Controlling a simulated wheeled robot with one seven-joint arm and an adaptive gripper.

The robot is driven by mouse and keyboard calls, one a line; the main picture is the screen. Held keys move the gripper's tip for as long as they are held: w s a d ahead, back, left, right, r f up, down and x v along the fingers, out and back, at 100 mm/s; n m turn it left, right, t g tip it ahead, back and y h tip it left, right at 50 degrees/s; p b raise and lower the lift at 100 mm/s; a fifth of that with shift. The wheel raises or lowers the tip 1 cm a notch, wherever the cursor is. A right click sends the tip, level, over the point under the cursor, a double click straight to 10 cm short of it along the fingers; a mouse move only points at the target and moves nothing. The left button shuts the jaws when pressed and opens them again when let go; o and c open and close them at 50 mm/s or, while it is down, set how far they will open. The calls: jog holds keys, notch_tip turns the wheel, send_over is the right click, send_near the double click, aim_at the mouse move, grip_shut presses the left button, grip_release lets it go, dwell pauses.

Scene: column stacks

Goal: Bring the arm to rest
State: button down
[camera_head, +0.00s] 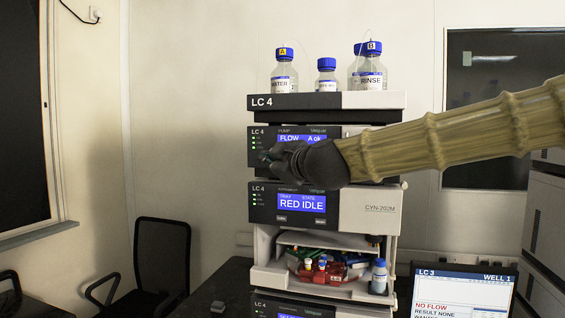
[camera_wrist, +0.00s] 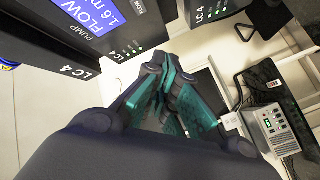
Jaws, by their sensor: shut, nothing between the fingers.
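My gripper (camera_head: 268,158) is in front of the LC 4 stack, with my arm reaching in from the right in the head view. It covers part of the pump module (camera_head: 265,136), whose screen reads "FLOW A ok". In the wrist view my gripper (camera_wrist: 170,122) shows dark fingers with teal pads brought together and empty. The pump module's front (camera_wrist: 95,22) is close by at the upper left there. I cannot tell whether the gripper touches it.
Bottles, including the WATER bottle (camera_head: 284,75) and the RINSE bottle (camera_head: 371,72), stand on the stack's top. Below is an open bay (camera_head: 300,282) with coloured vials and a small bottle (camera_head: 378,277). A chair (camera_head: 160,255) is at left.

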jog(key=s+d+f+m+g+h, duration=0.1)
jog(key=d+f+m+g+h, duration=0.15)
jog(key=f, duration=1.95)
jog(key=s+d+f+m+g+h, duration=0.1)
jog(key=f+m+g, duration=0.2)
jog(key=f, duration=1.9)
jog(key=s+d+f+m+g+h, duration=0.1)
jog(key=s+d+f, duration=0.1)
jog(key=s+f, duration=0.45)
jog(key=s+d+f+m+g+b, duration=0.1)
jog(key=s+d+f+m, duration=0.15)
jog(key=f, duration=0.75)
jog(key=s+d+f+g+h, duration=0.1)
jog(key=s+f+g, duration=0.1)
jog(key=s+f, duration=0.45)
jog(key=s+d+f+m+g, duration=0.2)
jog(key=s+d+f, duration=0.2)
jog(key=s, duration=0.6)
jog(key=s+d+f+m+g+h, duration=0.1)
jog(key=s+d+f+m, duration=0.1)
jog(key=s+d+f, duration=0.3)
jog(key=s+d+f+m+g+h+b, duration=0.1)
jog(key=s+d+f, duration=0.4)
jog(key=s+f, duration=0.6)
jog(key=s+m+g, duration=0.1)
jog(key=s, duration=0.5)
jog(key=shift+d+m+g, duration=0.2)
jog(key=shift+m+g, duration=0.15)
jog(key=shift+m, duration=0.05)
